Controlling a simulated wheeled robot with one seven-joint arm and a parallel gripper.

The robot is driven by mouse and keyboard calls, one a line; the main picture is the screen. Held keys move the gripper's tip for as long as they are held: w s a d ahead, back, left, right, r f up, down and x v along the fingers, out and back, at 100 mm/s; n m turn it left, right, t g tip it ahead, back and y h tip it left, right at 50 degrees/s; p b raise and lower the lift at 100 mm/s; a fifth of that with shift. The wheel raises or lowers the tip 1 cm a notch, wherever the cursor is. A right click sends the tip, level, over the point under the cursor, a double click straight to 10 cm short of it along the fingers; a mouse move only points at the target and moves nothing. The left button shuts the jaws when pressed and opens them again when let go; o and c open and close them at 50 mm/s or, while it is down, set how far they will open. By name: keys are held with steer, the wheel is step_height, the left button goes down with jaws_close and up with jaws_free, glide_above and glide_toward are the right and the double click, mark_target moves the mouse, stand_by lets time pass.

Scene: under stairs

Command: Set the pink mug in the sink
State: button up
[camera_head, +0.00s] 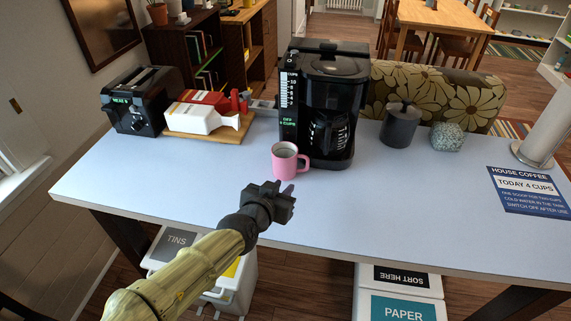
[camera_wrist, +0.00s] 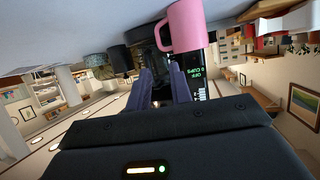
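The pink mug (camera_head: 283,163) stands upright on the pale blue table, just in front of the coffee maker, its handle to the right. In the wrist view the mug (camera_wrist: 187,27) appears upside down, above and right of the fingers. My gripper (camera_head: 284,197) is in front of the mug, apart from it, near the table's front edge. In the wrist view a gap shows between the two fingers (camera_wrist: 162,84), with nothing held. No sink shows in either view.
A black coffee maker (camera_head: 327,85) stands behind the mug. A toaster (camera_head: 143,103) and a wooden board (camera_head: 213,137) with bottles are at left. A dark canister (camera_head: 400,126), a round textured object (camera_head: 447,137) and a coffee sign (camera_head: 527,191) are at right. The table's front middle is clear.

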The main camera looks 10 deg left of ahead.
glide_toward(307, 165)
steer(key=x, duration=0.4)
steer(key=shift+a, duration=0.25)
stand_by(0.5)
steer(key=shift+w+d+f+p, duration=0.15)
steer(key=shift+w+d+p, duration=0.05)
steer(key=shift+w+p, duration=0.25)
steer(key=x, duration=0.4)
steer(key=shift+w+d+f+p, duration=0.1)
steer(key=shift+p, duration=0.25)
